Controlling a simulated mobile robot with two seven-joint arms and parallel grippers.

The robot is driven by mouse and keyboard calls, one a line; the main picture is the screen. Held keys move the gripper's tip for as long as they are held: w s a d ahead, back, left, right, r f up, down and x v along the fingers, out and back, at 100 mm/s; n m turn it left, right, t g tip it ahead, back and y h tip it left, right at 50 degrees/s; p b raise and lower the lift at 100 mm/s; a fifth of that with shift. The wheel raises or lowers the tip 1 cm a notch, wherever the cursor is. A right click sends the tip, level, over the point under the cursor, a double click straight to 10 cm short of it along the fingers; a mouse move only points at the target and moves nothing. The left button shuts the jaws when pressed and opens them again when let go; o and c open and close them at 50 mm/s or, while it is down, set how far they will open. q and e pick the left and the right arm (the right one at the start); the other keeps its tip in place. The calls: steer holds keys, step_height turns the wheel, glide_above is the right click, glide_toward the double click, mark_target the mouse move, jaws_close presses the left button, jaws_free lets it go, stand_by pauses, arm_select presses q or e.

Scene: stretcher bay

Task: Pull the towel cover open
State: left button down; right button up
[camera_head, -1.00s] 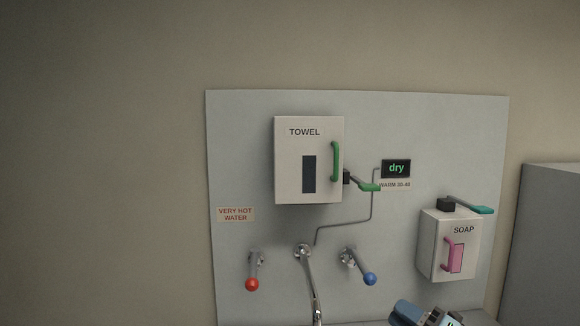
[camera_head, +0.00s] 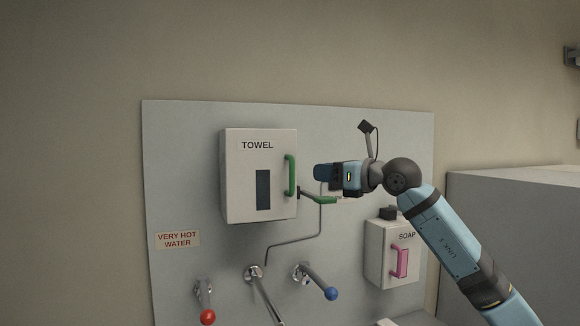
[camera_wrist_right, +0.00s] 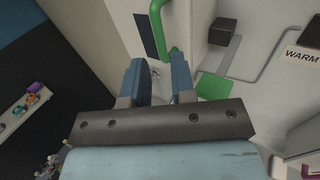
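The towel cover (camera_head: 238,190) is the white front of the box marked TOWEL on the wall panel. It looks shut, with a dark window and a green upright handle (camera_head: 290,175) on its right edge. My right gripper (camera_head: 320,174) is right of the handle, apart from it in the head view. In the right wrist view its two blue fingers (camera_wrist_right: 157,78) are spread with nothing between them. The green handle (camera_wrist_right: 164,28) shows just beyond the fingertips there. My left gripper is in neither view.
A green lever (camera_head: 318,199) sticks out just below my right gripper. The soap box (camera_head: 383,262) with a pink handle is lower right. A red-knobbed tap (camera_head: 207,316) and a blue-knobbed tap (camera_head: 331,293) flank the spout. A grey cabinet (camera_head: 515,205) stands at right.

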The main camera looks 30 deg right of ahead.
mark_target(292, 189)
steer(key=p+x, duration=0.2)
steer(key=x, duration=0.7)
steer(key=shift+w+a, duration=0.1)
steer(key=shift+a, duration=0.05)
jaws_close()
